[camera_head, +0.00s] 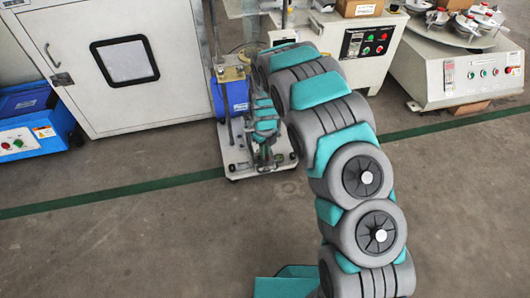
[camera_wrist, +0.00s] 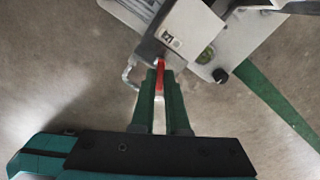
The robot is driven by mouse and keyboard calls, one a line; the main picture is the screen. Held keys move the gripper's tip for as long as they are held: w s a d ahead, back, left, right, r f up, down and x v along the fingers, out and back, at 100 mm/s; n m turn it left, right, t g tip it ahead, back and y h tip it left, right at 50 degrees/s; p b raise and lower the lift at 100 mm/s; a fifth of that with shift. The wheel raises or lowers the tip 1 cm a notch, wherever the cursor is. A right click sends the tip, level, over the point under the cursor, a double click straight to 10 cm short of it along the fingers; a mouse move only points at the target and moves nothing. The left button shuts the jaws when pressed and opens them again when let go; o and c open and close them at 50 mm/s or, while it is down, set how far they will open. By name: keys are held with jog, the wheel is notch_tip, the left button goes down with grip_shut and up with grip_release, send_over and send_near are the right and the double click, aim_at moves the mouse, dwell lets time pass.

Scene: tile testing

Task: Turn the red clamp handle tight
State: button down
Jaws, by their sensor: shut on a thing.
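The red clamp handle (camera_wrist: 161,78) shows in the wrist view as a narrow red strip between the two green fingers of my gripper (camera_wrist: 160,84). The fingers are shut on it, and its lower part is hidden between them. Its upper end meets a grey metal block of the machine (camera_wrist: 182,30). In the head view my arm reaches to the small wheeled machine with a blue part (camera_head: 233,95). There my arm hides the handle and I cannot make out the fingertips.
A bent metal rod (camera_wrist: 129,76) is just left of the fingers, and a black knob (camera_wrist: 220,75) is to the right. The front floor is clear.

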jog(key=m+b, duration=0.1)
jog(key=m, duration=0.3)
jog(key=shift+f+m, duration=0.1)
jog(key=shift+m, duration=0.2)
jog(key=shift+m+b, duration=0.5)
jog(key=c, duration=1.2)
grip_release()
jog(key=shift+o, duration=0.2)
jog(key=shift+r+p, duration=0.75)
jog(key=shift+r, duration=2.9)
